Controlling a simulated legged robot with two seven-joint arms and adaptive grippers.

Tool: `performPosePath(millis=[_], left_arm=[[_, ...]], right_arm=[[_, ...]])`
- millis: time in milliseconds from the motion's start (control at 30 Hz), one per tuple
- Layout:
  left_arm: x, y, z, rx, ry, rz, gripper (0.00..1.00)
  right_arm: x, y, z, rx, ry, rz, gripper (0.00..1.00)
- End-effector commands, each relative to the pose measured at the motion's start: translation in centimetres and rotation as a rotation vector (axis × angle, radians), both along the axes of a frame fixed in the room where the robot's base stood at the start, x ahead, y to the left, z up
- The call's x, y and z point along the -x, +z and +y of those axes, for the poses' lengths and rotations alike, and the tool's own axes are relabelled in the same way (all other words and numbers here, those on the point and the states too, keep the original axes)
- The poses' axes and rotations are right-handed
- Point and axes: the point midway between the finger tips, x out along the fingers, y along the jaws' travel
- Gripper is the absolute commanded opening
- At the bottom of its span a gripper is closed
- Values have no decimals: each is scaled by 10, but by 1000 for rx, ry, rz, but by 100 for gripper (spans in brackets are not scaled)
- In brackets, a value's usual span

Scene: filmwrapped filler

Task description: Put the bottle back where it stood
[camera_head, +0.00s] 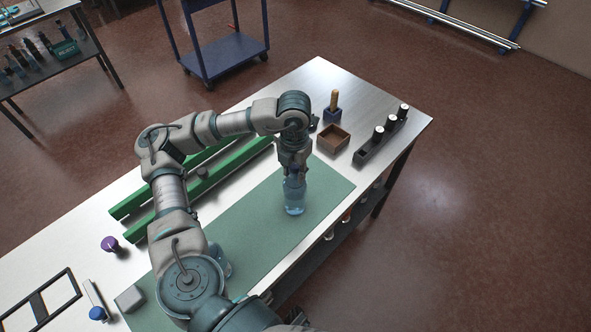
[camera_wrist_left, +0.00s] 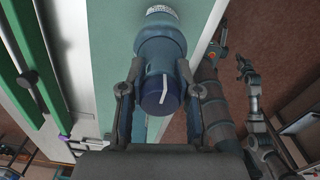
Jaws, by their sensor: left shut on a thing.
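A translucent blue bottle (camera_head: 294,201) is upright over the green mat (camera_head: 325,185) in the head view. I cannot tell whether its base touches the mat. My left gripper (camera_head: 294,172) comes down from above and is shut on the bottle's top. In the left wrist view, the dark blue cap (camera_wrist_left: 158,96) with a white mark sits between the two fingers of the left gripper (camera_wrist_left: 157,88). My right gripper is not in the head view. Jointed arm parts show at the right of the wrist view, but its jaws are unclear.
Green rails (camera_head: 200,186) lie left of the mat. A wooden box (camera_head: 333,139), a blue block with a wooden handle (camera_head: 332,112) and a dark rack (camera_head: 380,138) stand behind. A purple knob (camera_head: 110,244) stands front left. A bluish clear object (camera_head: 222,262) is partly behind my arm.

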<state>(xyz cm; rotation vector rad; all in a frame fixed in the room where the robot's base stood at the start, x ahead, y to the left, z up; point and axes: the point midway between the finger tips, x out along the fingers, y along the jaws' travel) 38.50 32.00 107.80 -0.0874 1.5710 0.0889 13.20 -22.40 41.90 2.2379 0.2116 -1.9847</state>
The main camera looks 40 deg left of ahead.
Motion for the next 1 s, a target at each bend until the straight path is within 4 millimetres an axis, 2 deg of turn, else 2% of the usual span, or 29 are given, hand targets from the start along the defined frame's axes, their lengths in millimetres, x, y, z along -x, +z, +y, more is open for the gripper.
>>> performPosePath(millis=[33,100,433,533,667,800,1000], left_arm=[[0,0,0,0,0,0,39],[0,0,0,-1,0,0,57],[0,2,-3,-3,-1,-1,57],[-1,8,-3,-3,0,-2,57],[-1,31,-2,0,-2,-4,57],[-1,70,-1,0,-1,-6,57],[0,104,0,0,0,-4,57]], right_arm=[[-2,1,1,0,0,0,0],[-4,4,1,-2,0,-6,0],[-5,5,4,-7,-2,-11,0],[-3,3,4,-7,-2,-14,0],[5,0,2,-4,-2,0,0],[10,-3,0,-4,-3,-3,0],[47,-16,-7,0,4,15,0]])
